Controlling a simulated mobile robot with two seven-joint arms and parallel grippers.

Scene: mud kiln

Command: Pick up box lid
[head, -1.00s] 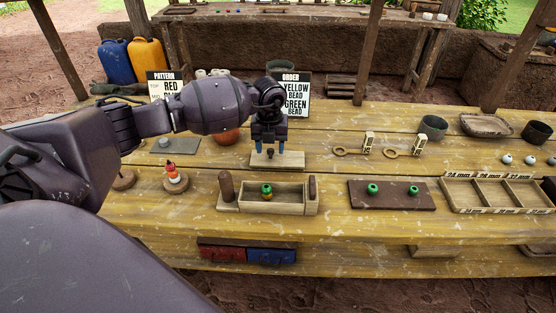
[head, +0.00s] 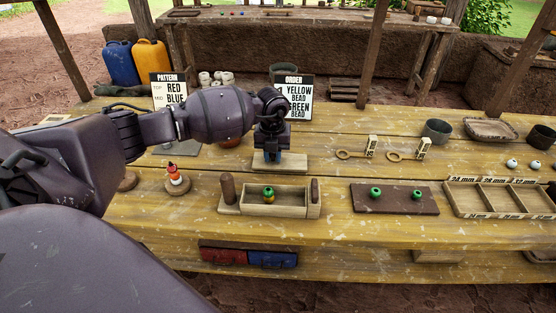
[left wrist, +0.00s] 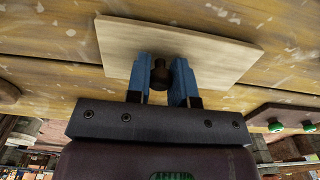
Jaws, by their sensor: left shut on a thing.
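The box lid (head: 281,163) is a flat pale wooden board lying on the table behind the box. In the left wrist view the lid (left wrist: 215,55) has a small dark knob (left wrist: 160,75) between my blue fingertips. My left gripper (head: 279,161) points down over the lid and is shut on its knob; the left wrist view shows the gripper (left wrist: 162,80) too. My right gripper is not in view.
A dark board (head: 395,209) with two green beads lies right of the box, and a sorting tray (head: 452,200) is further right. A peg with stacked beads (head: 175,178) stands left. Ring gauges (head: 352,155) and sign cards (head: 295,100) are behind.

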